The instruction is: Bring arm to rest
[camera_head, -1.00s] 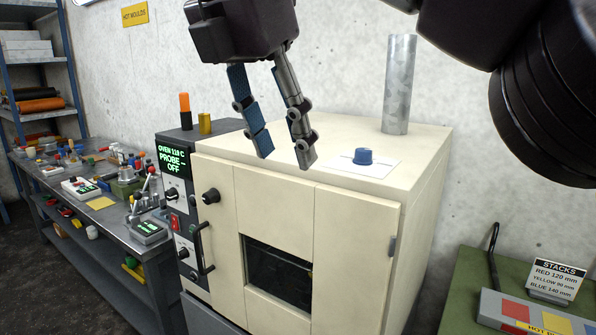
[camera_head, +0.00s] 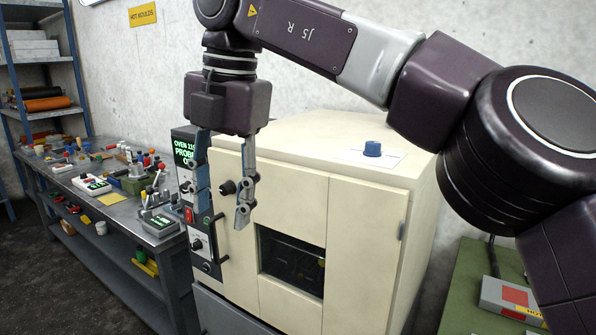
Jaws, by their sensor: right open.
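My right arm (camera_head: 300,35) reaches in from the right, across the top of the picture, and bends down at the wrist. My right gripper (camera_head: 223,212) hangs from it, fingers pointing down, in front of the cream oven (camera_head: 365,235). Its two fingers are apart with nothing between them. They overlap the oven's left front, near the black knob (camera_head: 227,188) and door handle; I cannot tell how far in front they are. The oven's control panel (camera_head: 205,245) is partly hidden by the fingers. My left gripper is out of view.
A blue knob-like piece (camera_head: 372,148) sits on a white sheet on the oven top. A cluttered grey workbench (camera_head: 110,210) stands left, shelving (camera_head: 45,60) behind it. A green table (camera_head: 465,300) with a colour-marked box (camera_head: 510,298) stands at right, partly behind my arm.

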